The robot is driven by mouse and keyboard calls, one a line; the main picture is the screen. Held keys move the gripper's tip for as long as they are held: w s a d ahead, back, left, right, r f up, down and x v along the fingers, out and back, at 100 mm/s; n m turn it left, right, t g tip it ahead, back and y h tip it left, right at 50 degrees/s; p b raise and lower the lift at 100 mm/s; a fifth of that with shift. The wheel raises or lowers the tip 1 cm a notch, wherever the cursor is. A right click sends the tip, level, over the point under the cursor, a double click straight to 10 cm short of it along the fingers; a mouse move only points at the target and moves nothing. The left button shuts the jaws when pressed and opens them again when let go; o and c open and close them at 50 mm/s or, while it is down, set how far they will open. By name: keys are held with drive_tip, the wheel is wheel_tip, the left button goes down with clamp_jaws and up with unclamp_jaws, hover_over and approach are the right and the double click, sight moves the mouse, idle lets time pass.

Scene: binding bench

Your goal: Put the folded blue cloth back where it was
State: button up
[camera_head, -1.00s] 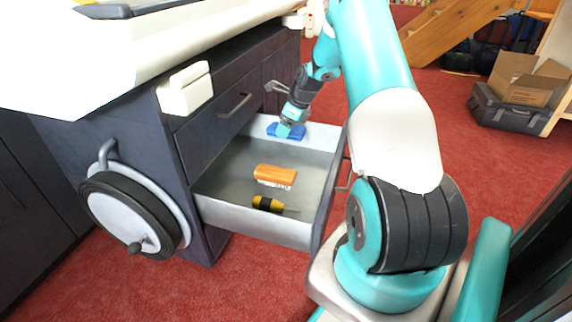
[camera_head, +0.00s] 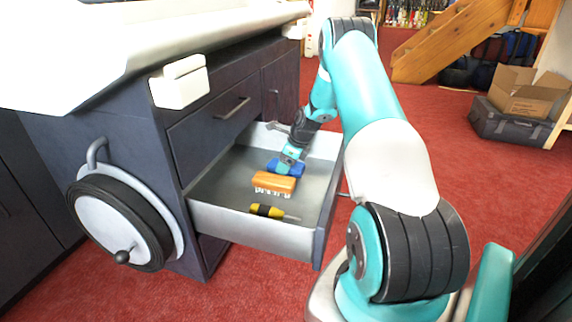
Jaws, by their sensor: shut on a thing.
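The folded blue cloth (camera_head: 293,169) is inside the open lower drawer (camera_head: 240,226), just behind the orange brush. My gripper (camera_head: 288,162) reaches down into the drawer and is shut on the cloth, covering part of it. I cannot tell whether the cloth rests on the drawer floor or hangs just above it.
An orange brush (camera_head: 274,182) with pale bristles lies mid-drawer, very close to the cloth. A yellow and black screwdriver (camera_head: 268,211) lies nearer the front. Bare drawer floor shows to the left. A handwheel (camera_head: 118,222) stands out from the bench side.

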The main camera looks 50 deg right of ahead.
drive_tip(key=o, duration=0.9)
drive_tip(key=shift+f, duration=0.1)
drive_tip(key=p+v, duration=0.6)
drive_tip(key=v, duration=0.6)
drive_tip(key=shift+a, duration=0.1)
